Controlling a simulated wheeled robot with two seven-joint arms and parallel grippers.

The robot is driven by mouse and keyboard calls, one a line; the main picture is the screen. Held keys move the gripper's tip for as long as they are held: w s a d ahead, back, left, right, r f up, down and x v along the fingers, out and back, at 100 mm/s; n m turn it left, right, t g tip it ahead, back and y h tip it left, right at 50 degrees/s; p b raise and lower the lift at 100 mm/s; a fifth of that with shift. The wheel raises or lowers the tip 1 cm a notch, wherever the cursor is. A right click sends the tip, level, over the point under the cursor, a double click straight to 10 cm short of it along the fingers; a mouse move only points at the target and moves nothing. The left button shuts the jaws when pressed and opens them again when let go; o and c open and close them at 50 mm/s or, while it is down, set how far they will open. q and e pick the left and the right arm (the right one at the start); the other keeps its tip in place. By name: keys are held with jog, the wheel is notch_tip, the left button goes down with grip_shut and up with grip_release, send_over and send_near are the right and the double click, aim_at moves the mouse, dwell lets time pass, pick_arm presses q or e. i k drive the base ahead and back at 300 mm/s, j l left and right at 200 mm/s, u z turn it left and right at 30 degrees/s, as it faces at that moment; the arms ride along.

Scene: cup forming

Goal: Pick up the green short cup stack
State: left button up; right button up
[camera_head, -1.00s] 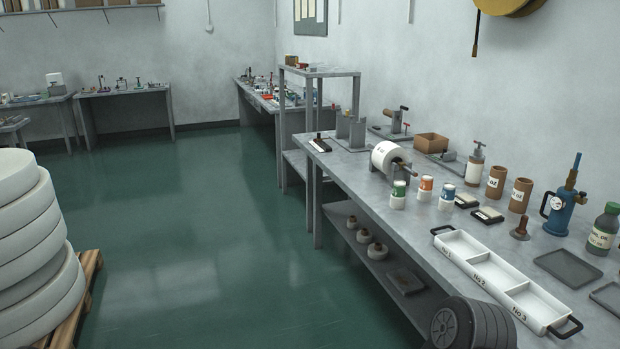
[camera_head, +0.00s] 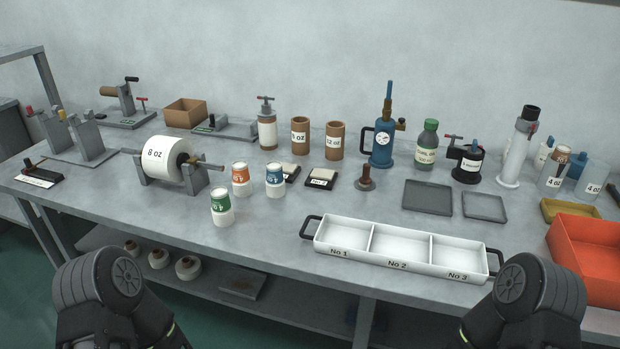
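The green short cup stack (camera_head: 221,207) stands upright on the grey workbench (camera_head: 270,246), near its front edge and left of the middle. It is white with a green band and a label. An orange-banded cup stack (camera_head: 241,179) and a blue-banded one (camera_head: 275,180) stand just behind it to the right, apart from it. My two arms show at the bottom left and bottom right, below the bench's front edge. Neither gripper is in the picture, and nothing touches the green stack.
A white tray (camera_head: 433,263) with compartments No 1, No 2 and No 3 lies right of the stacks. A roll marked 8 oz (camera_head: 160,158) sits on a stand to the left. Brown cylinders (camera_head: 300,136) and a blue pump (camera_head: 384,145) stand behind. An orange bin (camera_head: 590,262) is at the right.

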aim_at(223, 214)
jog(key=i+j+z, duration=0.1)
jog(key=j+z, duration=0.3)
jog(key=j, duration=0.2)
jog(key=j+z, duration=0.4)
jog(key=j, duration=0.15)
jog(key=j+z, duration=0.4)
jog(key=j, duration=0.2)
